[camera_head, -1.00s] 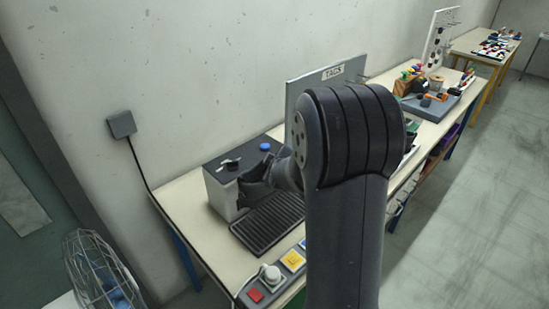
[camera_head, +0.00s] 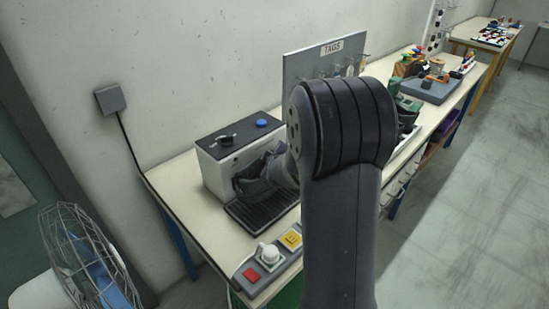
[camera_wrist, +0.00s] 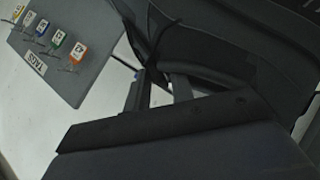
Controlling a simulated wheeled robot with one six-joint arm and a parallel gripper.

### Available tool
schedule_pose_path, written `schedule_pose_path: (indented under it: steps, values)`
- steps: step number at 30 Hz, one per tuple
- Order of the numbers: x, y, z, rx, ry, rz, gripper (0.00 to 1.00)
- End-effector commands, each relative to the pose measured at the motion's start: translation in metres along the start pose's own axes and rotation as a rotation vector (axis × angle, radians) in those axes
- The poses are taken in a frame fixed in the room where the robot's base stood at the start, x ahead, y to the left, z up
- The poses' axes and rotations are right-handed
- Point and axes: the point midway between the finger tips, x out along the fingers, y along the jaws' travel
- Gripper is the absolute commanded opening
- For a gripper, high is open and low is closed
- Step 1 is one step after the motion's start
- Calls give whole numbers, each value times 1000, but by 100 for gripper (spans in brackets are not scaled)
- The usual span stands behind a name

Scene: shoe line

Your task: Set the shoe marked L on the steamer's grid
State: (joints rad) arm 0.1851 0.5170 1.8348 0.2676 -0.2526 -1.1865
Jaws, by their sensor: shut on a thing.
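The steamer (camera_head: 238,139) is a pale box with a dark top, a black knob and a blue button. Its dark ribbed grid (camera_head: 262,213) lies at its front. My gripper (camera_wrist: 158,88) is shut on a black shoe (camera_wrist: 215,42), which fills much of the upper right of the wrist view. In the head view the dark shoe (camera_head: 250,182) shows close to the steamer's front, over the back of the grid. My arm hides part of it, and I cannot tell whether it touches the grid. No L mark shows.
A control strip with a red button (camera_head: 251,274), a white knob and a yellow button lies in front of the grid. The TAGS board (camera_head: 300,78) stands behind my arm. Another dark shoe (camera_head: 408,115) stands to the right. A wire fan (camera_head: 85,255) is at lower left.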

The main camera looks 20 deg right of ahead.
Motion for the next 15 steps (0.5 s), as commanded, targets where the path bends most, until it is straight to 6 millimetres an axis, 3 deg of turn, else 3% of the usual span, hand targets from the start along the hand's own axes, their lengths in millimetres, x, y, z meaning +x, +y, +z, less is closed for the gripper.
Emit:
schedule_pose_path:
  steps: [15]
  values:
    - [26,-35,24,-1,1,1,0]
